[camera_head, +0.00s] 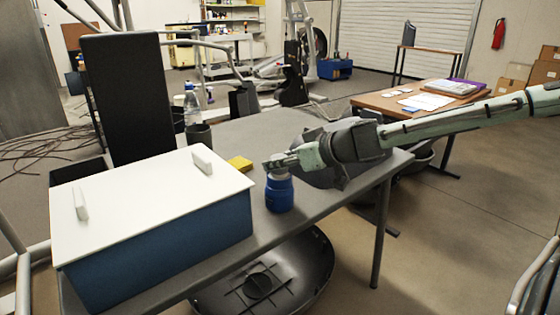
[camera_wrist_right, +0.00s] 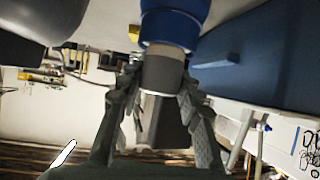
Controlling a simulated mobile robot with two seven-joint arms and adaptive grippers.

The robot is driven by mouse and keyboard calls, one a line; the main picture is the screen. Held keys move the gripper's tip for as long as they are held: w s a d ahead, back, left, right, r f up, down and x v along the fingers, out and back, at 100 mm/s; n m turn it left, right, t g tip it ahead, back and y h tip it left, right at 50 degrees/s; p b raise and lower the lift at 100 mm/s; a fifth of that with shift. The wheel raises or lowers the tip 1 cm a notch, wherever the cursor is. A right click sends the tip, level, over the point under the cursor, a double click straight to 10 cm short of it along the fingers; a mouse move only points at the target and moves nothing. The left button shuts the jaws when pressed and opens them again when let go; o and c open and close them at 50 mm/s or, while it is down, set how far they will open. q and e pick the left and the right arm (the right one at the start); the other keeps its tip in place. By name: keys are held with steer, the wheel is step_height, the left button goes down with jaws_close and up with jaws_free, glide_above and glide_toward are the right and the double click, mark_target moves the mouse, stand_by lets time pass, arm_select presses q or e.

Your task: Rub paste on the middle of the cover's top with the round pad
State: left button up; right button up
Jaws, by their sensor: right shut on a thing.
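The white cover (camera_head: 150,205) lies flat on a blue box at the left of the table, with a white grip near each end of its top. The middle of its top looks bare. My right gripper (camera_head: 276,163) is to the right of the cover, over a blue jar-like thing (camera_head: 280,193) upright on the table. In the wrist view, my right gripper (camera_wrist_right: 160,105) is shut on a grey cylinder (camera_wrist_right: 163,72), in line with the blue thing (camera_wrist_right: 170,28). I cannot tell whether the cylinder is the round pad's handle or part of the jar. No paste shows. My left gripper is out of view.
A dark cup (camera_head: 199,135) and a clear bottle (camera_head: 192,108) stand behind the cover. A tall black panel (camera_head: 124,98) rises at the back left. The grey table (camera_head: 262,130) has free room behind my arm.

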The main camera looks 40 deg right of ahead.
steer(key=shift+f, duration=0.35)
stand_by(0.9)
step_height(320, 180, up, 3)
steer(key=shift+f+p, duration=0.1)
steer(key=shift+p, duration=0.95)
steer(key=shift+r+p, duration=0.35)
steer(key=shift+r, duration=1.85)
